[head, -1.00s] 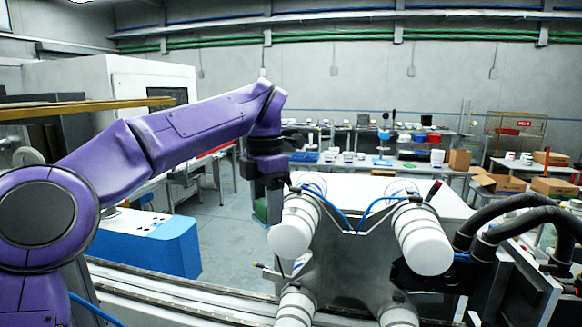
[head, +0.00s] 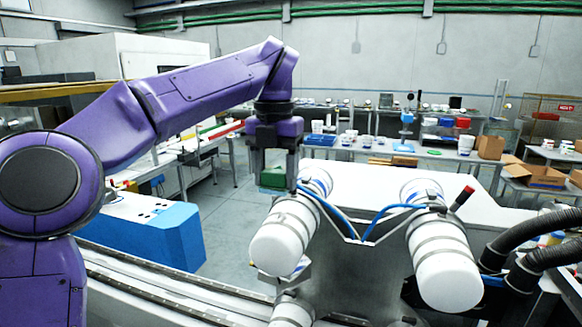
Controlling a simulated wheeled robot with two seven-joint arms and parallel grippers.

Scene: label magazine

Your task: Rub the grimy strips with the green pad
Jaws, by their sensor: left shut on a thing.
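My left gripper (head: 274,165) hangs from the purple arm at the middle of the head view, fingers pointing down. It is shut on the green pad (head: 272,178), which shows between its fingers. The gripper and pad are beside the left white roller of the machine, and I cannot tell whether they touch anything there. I cannot make out any grimy strips in this view. My right gripper is not in view.
The machine with white rollers (head: 285,240), blue hoses and a white panel (head: 370,185) fills the centre right. Black corrugated hoses (head: 530,250) are at the right. A blue-sided unit (head: 150,235) stands left. Grey floor (head: 225,215) shows between.

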